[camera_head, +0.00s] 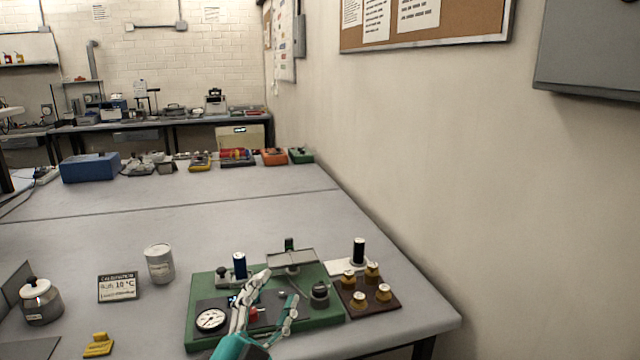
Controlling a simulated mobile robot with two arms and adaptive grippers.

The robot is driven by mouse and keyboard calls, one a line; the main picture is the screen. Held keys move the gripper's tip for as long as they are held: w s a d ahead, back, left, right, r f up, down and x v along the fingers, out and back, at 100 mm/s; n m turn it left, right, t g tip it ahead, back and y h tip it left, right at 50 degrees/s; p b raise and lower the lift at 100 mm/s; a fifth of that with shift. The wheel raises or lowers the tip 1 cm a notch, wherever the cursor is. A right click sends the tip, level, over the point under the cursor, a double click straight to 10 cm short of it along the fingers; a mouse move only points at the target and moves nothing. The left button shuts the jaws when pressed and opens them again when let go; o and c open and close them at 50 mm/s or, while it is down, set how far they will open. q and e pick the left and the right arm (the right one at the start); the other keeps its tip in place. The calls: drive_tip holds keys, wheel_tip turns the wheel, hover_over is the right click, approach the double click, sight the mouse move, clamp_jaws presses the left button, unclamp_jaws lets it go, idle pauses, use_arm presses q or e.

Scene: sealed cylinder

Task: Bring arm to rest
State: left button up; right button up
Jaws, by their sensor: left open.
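My left gripper (277,289) comes in from the bottom of the view and is open, its two pale fingers apart with nothing seen between them. It is over the green baseboard (204,290) on the table and hides part of it. Whether it touches the board cannot be told. The board carries a round dial gauge (211,319), a blue-and-black upright cylinder (240,266), a dark knob (320,294) and a grey plate (291,258). My right gripper is not in view.
Right of the board, a brown block (388,300) holds several brass weights, near a black cylinder (358,251). Left are a white can (160,264), a calibration card (119,287), a metal pot (40,301) and a yellow piece (98,345). A wall bounds the table's right side. The table's middle is clear.

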use_arm(q)
drive_tip(key=s+a+f+n+g+y, duration=0.3)
drive_tip(key=a+f, duration=0.1)
drive_tip(key=f, duration=0.3)
drive_tip(key=s+a+f+n+g+y, duration=0.2)
drive_tip(key=s+a+f+n+g, duration=0.1)
drive_tip(key=f, duration=0.5)
drive_tip(key=s+a+f+n+g+y, duration=0.2)
drive_tip(key=a+f+n+g+y, duration=0.15)
drive_tip(key=f, duration=0.35)
drive_tip(key=s+a+f+n+g, duration=0.1)
drive_tip(key=s+f+g, duration=0.4)
drive_tip(key=s, duration=0.4)
drive_tip(key=s+a+f+n+g, duration=0.1)
drive_tip(key=s+a+f+g, duration=0.15)
drive_tip(key=s+f, duration=0.55)
drive_tip(key=s+f+g, duration=0.1)
drive_tip(key=s+f, duration=0.1)
drive_tip(key=f, duration=1.1)
drive_tip(key=s+f, duration=0.2)
drive_tip(key=f, duration=1)
drive_tip(key=s+a+f+g, duration=0.1)
drive_tip(key=s+a+f, duration=0.1)
drive_tip(key=s+f, duration=1.2)
drive_tip(key=shift+s+f+g+h, duration=0.3)
drive_tip(key=shift+s+f+h, duration=0.05)
drive_tip(key=shift+s, duration=0.55)
